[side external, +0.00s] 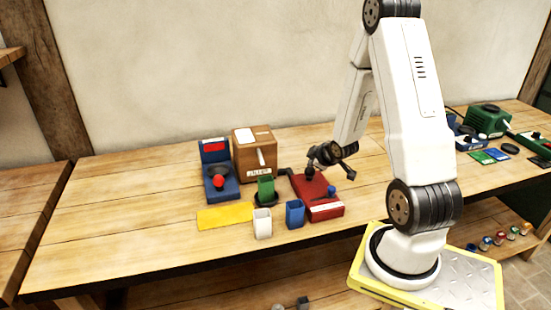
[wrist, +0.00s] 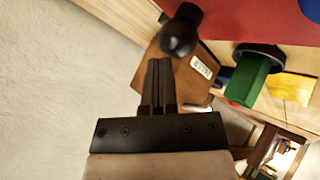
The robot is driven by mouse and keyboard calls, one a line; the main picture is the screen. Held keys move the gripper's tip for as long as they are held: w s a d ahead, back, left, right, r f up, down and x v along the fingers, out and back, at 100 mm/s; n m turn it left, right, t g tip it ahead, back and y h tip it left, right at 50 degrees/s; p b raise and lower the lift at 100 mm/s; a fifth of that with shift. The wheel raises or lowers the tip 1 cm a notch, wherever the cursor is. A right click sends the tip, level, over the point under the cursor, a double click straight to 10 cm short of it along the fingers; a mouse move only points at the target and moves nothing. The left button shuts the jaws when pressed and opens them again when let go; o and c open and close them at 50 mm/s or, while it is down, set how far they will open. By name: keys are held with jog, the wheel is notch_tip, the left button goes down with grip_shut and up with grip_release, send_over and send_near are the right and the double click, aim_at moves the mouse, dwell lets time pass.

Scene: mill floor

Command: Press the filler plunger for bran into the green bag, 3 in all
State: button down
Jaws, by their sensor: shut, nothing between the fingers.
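The green bag (side external: 266,187) stands upright in a dark ring in front of the wooden box; it also shows in the wrist view (wrist: 247,82). A red filler unit (side external: 325,203) lies to its right, with a black ball knob (wrist: 180,32) and a blue knob (side external: 331,190) on it. Which knob is for bran I cannot read. My gripper (side external: 321,158) is over the far end of the red unit. In the wrist view its fingers (wrist: 159,64) are shut and empty, just short of the black knob, with a gap visible. The bag's inside is hidden.
White (side external: 262,224) and blue (side external: 294,214) bags stand in front, beside a yellow mat (side external: 225,216). The table's left side is clear.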

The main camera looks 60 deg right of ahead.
aim_at(312, 169)
jog(key=shift+f, duration=0.45)
dwell(0.7)
jog(key=shift+r, duration=1.35)
jog(key=shift+r, duration=2.55)
jog(key=shift+r, duration=0.1)
dwell(0.8)
notch_tip(312, 169, up, 4)
jog(key=shift+f, duration=0.2)
jog(key=shift+f, duration=0.15)
dwell(0.4)
